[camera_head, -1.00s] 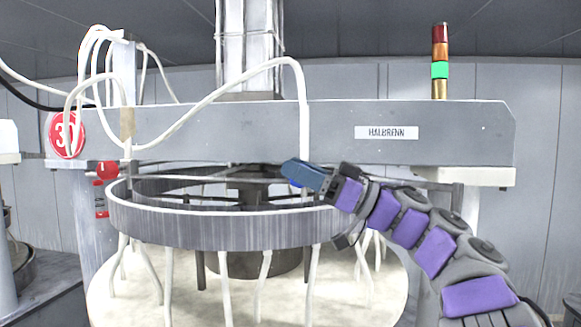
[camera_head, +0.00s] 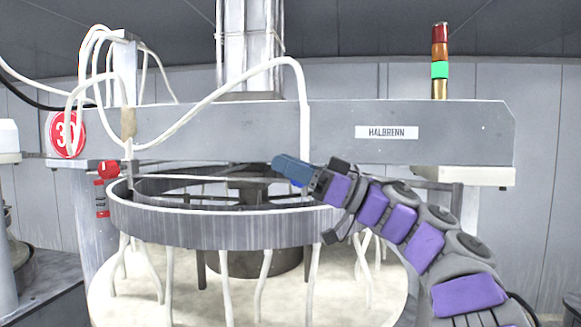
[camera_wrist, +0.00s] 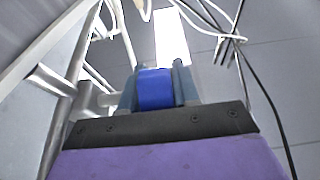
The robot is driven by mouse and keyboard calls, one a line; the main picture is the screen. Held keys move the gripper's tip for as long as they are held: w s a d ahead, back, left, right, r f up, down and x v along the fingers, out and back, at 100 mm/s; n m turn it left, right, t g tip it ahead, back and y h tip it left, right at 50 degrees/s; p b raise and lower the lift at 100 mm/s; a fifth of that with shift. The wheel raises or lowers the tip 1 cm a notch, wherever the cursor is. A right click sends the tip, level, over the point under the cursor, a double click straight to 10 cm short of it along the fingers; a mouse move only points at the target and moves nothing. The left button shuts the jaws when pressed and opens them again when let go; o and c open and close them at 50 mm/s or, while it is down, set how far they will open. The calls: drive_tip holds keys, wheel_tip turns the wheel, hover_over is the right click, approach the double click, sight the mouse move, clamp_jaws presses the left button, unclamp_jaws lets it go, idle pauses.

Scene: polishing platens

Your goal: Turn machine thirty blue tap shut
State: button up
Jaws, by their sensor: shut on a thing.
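The machine with the red 30 sign (camera_head: 66,134) stands in front of me, with a grey beam lettered HALBRENN (camera_head: 386,132). My gripper (camera_head: 284,168) reaches in from the right, just below the beam and over the ring. In the wrist view the blue tap handle (camera_wrist: 156,89) sits between the two fingers of my gripper (camera_wrist: 158,86), which are shut on it. A pale pipe and valve body (camera_wrist: 90,97) show just left of the fingers. In the head view only a bit of blue shows under the gripper; the fingers hide most of the tap.
A grey ring (camera_head: 215,230) with several white hoses hangs below the beam over a pale round platen (camera_head: 200,300). A red knob (camera_head: 109,170) is on the left post. A signal tower (camera_head: 440,70) glows green on the beam. A white hose (camera_head: 303,110) drops near my gripper.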

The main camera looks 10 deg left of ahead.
drive_tip(key=shift+w+r+h+p, duration=0.15)
drive_tip(key=shift+h+p, duration=0.35)
drive_tip(key=shift+p, duration=1.75)
clamp_jaws()
drive_tip(key=shift+r+p, duration=0.1)
drive_tip(key=shift+p, duration=0.6)
drive_tip(key=h+p, duration=0.2)
drive_tip(key=p, duration=0.2)
drive_tip(key=shift+a, duration=0.1)
drive_tip(key=shift+a+f+h+p, duration=0.1)
drive_tip(key=shift+f+h+p, duration=0.6)
drive_tip(key=shift+h+p, duration=0.95)
drive_tip(key=shift+p, duration=0.3)
